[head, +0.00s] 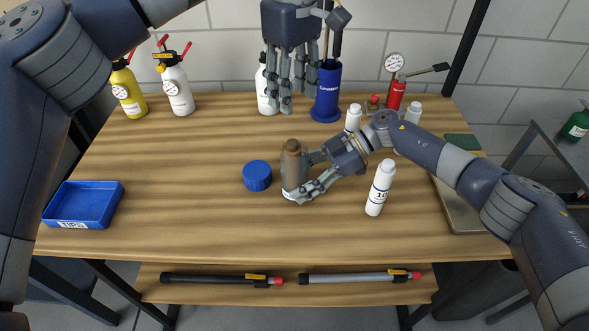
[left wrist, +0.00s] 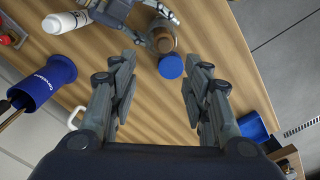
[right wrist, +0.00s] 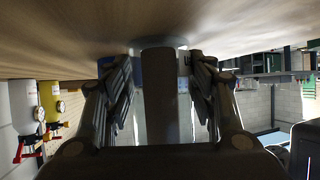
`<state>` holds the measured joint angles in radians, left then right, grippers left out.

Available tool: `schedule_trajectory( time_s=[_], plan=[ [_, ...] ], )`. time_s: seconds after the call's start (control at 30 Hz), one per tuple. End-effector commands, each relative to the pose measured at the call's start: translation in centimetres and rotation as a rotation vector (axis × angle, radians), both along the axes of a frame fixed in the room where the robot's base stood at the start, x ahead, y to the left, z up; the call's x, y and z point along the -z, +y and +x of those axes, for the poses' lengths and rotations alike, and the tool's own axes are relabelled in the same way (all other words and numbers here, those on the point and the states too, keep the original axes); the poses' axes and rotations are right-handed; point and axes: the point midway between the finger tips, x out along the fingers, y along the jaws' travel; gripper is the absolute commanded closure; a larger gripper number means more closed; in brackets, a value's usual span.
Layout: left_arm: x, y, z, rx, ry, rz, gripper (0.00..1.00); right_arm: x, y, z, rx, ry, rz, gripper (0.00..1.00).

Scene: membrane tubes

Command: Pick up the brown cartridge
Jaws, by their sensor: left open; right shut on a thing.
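The brown cartridge (head: 291,148) stands upright near the middle of the table, its brown top showing at the upper end of a greyish tube housing (head: 292,176). The brown end also shows in the left wrist view (left wrist: 165,42). My right gripper (head: 302,176) is shut around the housing from the right; in the right wrist view the cylinder (right wrist: 158,90) fills the space between the fingers. A blue cap (head: 257,175) lies on the table just left of the housing. My left gripper (head: 291,92) is open and empty, fingers down, above the back of the table.
A white bottle (head: 380,188) stands right of my right gripper. A blue holder (head: 327,92) with tools, a white spray bottle (head: 266,88) and a red device (head: 395,95) stand behind. A blue tray (head: 83,203) sits at far left.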

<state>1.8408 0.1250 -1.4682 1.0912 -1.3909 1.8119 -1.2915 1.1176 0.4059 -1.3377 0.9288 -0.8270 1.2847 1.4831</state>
Motion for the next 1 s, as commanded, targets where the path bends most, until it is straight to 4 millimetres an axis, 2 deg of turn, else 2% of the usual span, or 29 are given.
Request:
schedule_trajectory(
  time_s=[0.1, 0.23, 0.57, 0.8, 1.0],
  plan=[
    [2.4, 0.1, -0.1, -0.001, 0.004, 0.002, 0.56, 0.0, 0.0, 0.0, -0.001, 0.001, 0.001, 0.62],
    [4.4, 0.1, -0.1, -0.003, 0.003, 0.001, 0.56, 0.0, 0.1, 0.0, -0.001, 0.001, 0.001, 0.62],
    [6.7, 0.1, -0.4, -0.003, 0.003, 0.001, 0.56, 0.0, 0.1, 0.0, -0.001, 0.001, 0.001, 0.62],
    [10.2, -0.1, -1.1, -0.005, 0.002, 0.001, 0.56, 0.0, 0.1, -0.1, -0.002, 0.001, 0.001, 0.62],
    [10.8, -0.1, -1.0, -0.006, 0.0, 0.0, 0.56, 0.0, 0.1, -0.1, -0.001, 0.001, 0.001, 0.62]
  ],
)
